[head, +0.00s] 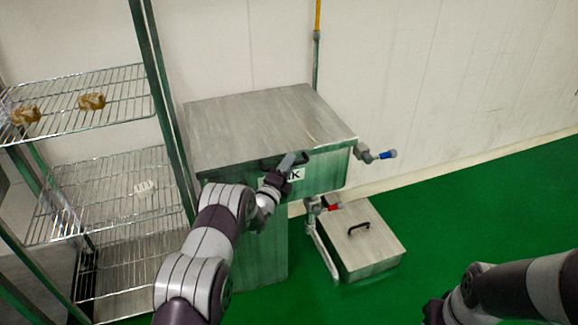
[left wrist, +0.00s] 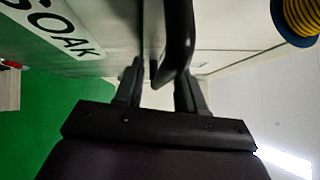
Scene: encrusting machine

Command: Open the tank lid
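The steel tank (head: 240,255) stands against the wall, with a white label on its front that reads SOAK in the left wrist view (left wrist: 58,25). Its flat lid (head: 265,120) is down. A dark bar handle (head: 268,163) sits at the lid's front edge. My left gripper (head: 284,168) is at this handle. In the left wrist view the black handle (left wrist: 178,45) lies between my two fingers (left wrist: 160,85), which stand apart with gaps beside the bar. My right gripper (head: 436,312) is at the bottom edge, partly cut off; its fingers are not clear.
A wire rack (head: 110,165) with brown food pieces (head: 92,101) stands close on the tank's left. A blue-handled valve (head: 375,155) sticks out on the right. A low steel box (head: 360,240) stands on the green floor (head: 470,210). Floor to the right is clear.

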